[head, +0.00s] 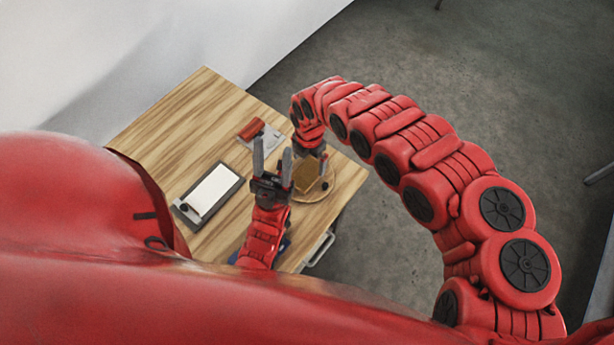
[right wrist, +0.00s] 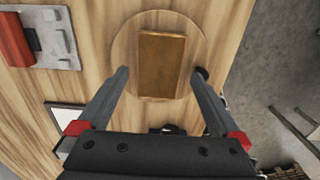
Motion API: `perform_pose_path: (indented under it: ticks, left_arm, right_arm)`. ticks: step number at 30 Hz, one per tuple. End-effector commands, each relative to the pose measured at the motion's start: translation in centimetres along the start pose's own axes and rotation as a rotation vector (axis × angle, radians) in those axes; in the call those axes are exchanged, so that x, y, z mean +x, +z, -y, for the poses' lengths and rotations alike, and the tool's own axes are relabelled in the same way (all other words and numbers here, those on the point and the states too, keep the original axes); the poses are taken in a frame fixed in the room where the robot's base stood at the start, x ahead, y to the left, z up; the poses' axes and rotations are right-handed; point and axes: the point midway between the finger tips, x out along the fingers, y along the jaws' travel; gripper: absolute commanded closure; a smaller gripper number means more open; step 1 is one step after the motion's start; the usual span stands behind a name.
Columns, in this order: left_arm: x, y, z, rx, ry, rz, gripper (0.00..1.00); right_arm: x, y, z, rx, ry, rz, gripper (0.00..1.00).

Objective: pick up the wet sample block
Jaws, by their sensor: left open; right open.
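A brown rectangular block (right wrist: 161,64), which I take for the sample block, lies flat on a round wooden disc (right wrist: 126,45). In the head view the block (head: 306,178) is partly hidden by my right gripper (head: 310,160). In the right wrist view my right gripper (right wrist: 161,72) is open. Its fingers appear on either side of the block, apart from it, with nothing between them held. How high the fingertips are above the disc is hard to tell. My left gripper (head: 272,148) is open and empty, fingers pointing up the picture, left of the disc.
A red block (head: 252,129) rests on a grey plate (head: 268,141) toward the back of the wooden table (head: 185,115). A dark-framed white panel (head: 212,190) lies on the left. A dark knob (right wrist: 200,73) sits at the disc's edge. The table's right edge is close to the disc.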

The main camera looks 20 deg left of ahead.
Motion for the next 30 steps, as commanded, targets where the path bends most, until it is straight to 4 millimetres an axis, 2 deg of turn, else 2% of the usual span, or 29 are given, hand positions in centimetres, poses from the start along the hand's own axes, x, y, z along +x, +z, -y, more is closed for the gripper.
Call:
perform_pose_path:
  ticks: [9, 17, 20, 30]
  left_arm:
    - [-4.1, 0.7, -0.2, 0.000, 0.000, 0.000, 0.50]
    - [-4.0, 0.7, -0.2, 0.000, 0.000, 0.000, 0.50]
    - [-4.0, 0.7, -0.2, 0.000, 0.000, 0.000, 0.50]
    - [-4.0, 0.7, -0.2, 0.000, 0.000, 0.000, 0.50]
  right_arm:
    - [4.8, 0.3, 0.1, 0.000, -0.003, -0.002, 0.00]
    - [4.9, 0.3, 0.0, -0.001, -0.001, 0.000, 0.00]
    - [4.9, 0.4, 0.0, 0.000, -0.001, 0.000, 0.14]
    - [4.9, 0.4, 0.0, 0.000, 0.000, 0.000, 0.74]
